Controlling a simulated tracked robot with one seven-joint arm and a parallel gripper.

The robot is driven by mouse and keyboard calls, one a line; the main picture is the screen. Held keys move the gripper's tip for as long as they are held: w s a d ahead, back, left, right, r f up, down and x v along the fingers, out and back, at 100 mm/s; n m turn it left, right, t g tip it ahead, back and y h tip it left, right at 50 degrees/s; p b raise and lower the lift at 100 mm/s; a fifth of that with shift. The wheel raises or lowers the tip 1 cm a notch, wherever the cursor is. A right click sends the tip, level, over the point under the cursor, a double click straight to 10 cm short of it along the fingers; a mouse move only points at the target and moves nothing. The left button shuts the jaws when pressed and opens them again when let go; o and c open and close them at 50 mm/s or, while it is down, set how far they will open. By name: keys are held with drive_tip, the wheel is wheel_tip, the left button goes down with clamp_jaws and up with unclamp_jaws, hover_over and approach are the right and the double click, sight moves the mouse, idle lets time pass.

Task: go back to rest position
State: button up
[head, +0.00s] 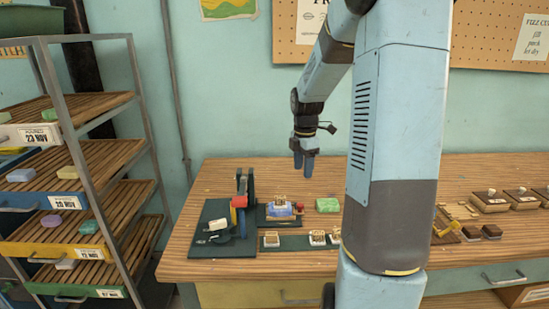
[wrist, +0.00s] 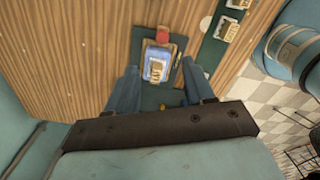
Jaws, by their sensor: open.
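My gripper (head: 303,161) hangs fingers down above the back of the wooden workbench (head: 190,263) in the head view. It is open and empty, above and apart from the bench things. In the wrist view my gripper (wrist: 157,88) shows two blue fingers spread apart. The same blue block (head: 279,210) shows in the head view beside a stand with red and blue parts (head: 240,202).
A green soap bar (head: 327,205) lies right of the blue block. A white bar (head: 217,225) lies on the left mat. Small stamps (head: 271,239) line the front strip. A soap rack (head: 105,150) stands at left. My arm hides part of the bench.

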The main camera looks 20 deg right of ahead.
drive_tip(key=shift+r, duration=0.1)
drive_tip(key=s+a+r+m+t+h, duration=0.1)
drive_tip(key=s+a+r+m+t, duration=0.1)
drive_tip(key=s+a+r+m, duration=0.85)
drive_tip(key=s+a+r+m+t, duration=0.1)
drive_tip(key=s+a+r+m, duration=0.1)
drive_tip(key=s+m, duration=0.2)
drive_tip(key=s+a+r+m+t+y, duration=0.1)
drive_tip(key=s+a+r+m+t, duration=0.1)
drive_tip(key=s, duration=0.8)
drive_tip(key=shift+s+a+r+m+t, duration=0.15)
drive_tip(key=shift+a+r+m+t, duration=0.25)
drive_tip(key=shift+m, duration=0.55)
idle(0.4)
